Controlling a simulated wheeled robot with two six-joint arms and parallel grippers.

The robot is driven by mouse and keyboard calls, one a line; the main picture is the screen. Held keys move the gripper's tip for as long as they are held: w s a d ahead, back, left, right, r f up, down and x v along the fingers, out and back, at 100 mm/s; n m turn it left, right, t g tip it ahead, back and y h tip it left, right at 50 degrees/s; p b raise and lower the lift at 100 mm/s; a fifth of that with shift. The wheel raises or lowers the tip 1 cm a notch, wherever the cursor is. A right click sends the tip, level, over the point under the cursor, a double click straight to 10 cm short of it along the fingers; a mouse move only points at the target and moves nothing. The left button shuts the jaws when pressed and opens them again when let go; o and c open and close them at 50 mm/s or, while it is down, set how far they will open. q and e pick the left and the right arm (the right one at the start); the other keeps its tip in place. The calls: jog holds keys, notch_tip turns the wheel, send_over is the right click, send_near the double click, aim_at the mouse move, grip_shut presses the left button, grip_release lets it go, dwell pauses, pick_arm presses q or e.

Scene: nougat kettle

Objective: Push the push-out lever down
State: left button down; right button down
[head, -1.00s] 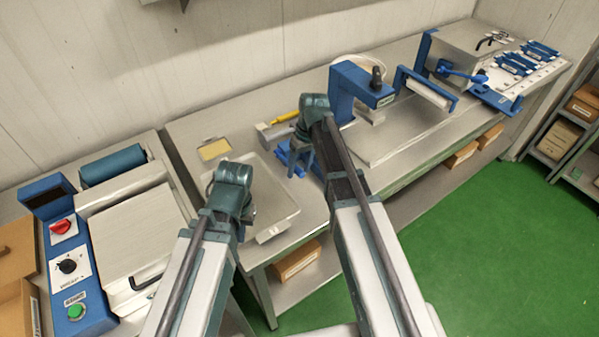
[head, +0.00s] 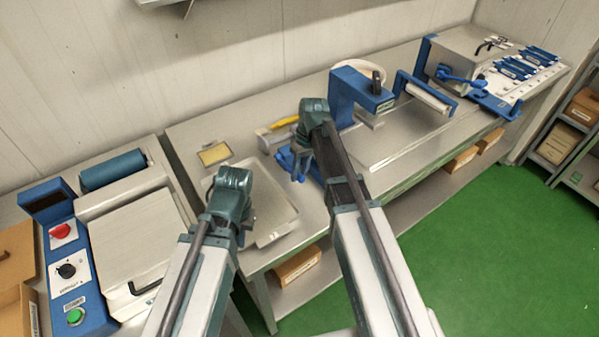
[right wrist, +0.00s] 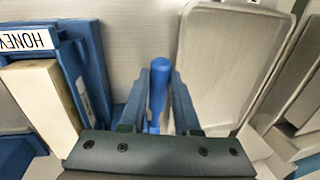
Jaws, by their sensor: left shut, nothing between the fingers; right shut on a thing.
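The push-out lever shows in the right wrist view as an upright blue rounded handle (right wrist: 158,84). My right gripper (right wrist: 160,98) is shut on it, with one finger on each side. In the head view my right gripper (head: 301,168) points down beside blue parts (head: 286,158) on the bench; the lever itself is mostly hidden there. My left gripper (head: 243,215) hangs over the front left of the metal tray (head: 275,200), apart from the lever. Its fingers are largely hidden by the wrist; it is shut and empty.
In the right wrist view a blue holder labelled HONEY (right wrist: 28,40) with a cream block (right wrist: 42,105) stands left of the lever. A pale tray (right wrist: 225,60) lies right. In the head view, a blue press (head: 352,95) and roller (head: 428,95) stand further right.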

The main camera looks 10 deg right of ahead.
dwell(0.8)
